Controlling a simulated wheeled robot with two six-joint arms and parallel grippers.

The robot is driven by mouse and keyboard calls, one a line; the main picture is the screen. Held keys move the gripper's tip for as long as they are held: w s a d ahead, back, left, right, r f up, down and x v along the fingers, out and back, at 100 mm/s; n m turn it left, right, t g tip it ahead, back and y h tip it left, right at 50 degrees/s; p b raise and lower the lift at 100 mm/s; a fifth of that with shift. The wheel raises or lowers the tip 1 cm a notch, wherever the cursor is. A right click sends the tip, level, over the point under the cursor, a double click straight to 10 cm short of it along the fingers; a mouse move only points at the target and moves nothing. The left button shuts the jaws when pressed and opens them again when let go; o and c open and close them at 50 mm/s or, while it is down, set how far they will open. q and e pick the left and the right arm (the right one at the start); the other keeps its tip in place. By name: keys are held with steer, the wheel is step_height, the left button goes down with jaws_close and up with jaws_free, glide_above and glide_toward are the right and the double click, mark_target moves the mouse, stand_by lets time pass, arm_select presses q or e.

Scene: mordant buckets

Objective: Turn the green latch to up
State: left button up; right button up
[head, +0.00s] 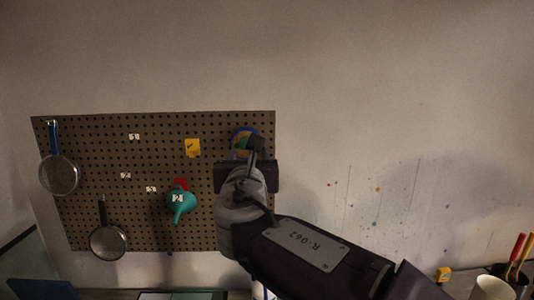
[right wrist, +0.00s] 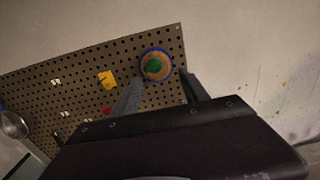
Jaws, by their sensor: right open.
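The green latch (right wrist: 153,67) sits in the middle of a round tan disc with a blue rim (right wrist: 143,53), mounted near the top right corner of the pegboard. In the head view the latch (head: 243,143) is partly hidden by my right gripper (head: 254,146). My right gripper also shows in the right wrist view (right wrist: 160,76), its two fingers apart and empty, either side of the disc's lower part in the picture. I cannot tell whether a finger touches the latch. My left gripper is out of view.
A cup (head: 490,288) and tools (head: 517,255) stand at lower right.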

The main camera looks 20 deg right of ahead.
mark_target(243, 144)
steer(key=a+p+x, duration=0.1)
steer(key=p+x, duration=0.1)
steer(key=x, duration=0.7)
steer(key=shift+a+p, duration=0.15)
steer(key=shift+p, duration=0.15)
steer(key=shift+w+f, duration=0.15)
steer(key=shift+c, duration=0.3)
jaws_close()
